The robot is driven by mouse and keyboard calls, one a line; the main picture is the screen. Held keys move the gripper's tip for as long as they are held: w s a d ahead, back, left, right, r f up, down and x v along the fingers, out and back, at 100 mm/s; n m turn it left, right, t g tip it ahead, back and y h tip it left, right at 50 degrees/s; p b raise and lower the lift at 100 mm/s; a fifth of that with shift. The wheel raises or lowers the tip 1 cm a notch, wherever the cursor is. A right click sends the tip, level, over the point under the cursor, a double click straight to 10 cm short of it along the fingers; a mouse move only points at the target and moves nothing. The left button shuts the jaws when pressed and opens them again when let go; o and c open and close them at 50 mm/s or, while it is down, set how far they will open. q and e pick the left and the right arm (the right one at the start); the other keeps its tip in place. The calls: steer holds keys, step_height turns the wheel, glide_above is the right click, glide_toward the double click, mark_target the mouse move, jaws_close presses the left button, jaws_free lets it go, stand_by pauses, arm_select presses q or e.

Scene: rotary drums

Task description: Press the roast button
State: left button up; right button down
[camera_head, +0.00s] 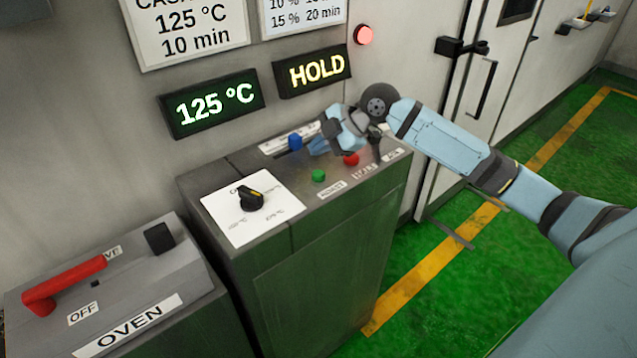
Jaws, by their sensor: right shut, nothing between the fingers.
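The console (330,230) has a green button (319,175) on its sloped top, with a small white label (331,190) in front of it; the label seems to read ROAST but is small. A red button (351,159) sits to its right, near another small label (364,171). My right gripper (317,147) is shut and empty, above the back of the console top. It is behind the green button in the picture and apart from it. The green button is in plain view. My left gripper is not in view.
A black rotary knob (250,198) sits on a white plate at the console's left. A blue knob (295,142) is close left of my gripper, and a dark switch (375,140) is under my wrist. The wall displays read 125 °C (212,103) and HOLD (313,73). The oven box (150,275) has a red lever.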

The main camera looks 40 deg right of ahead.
mark_target(319, 175)
steer(key=shift+f, duration=0.95)
steer(key=shift+f+b, duration=0.4)
steer(key=shift+f, duration=0.45)
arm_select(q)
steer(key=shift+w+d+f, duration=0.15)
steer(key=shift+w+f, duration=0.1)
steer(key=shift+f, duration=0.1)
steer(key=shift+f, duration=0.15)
arm_select(e)
steer(key=shift+f, duration=0.15)
steer(key=shift+f, duration=0.3)
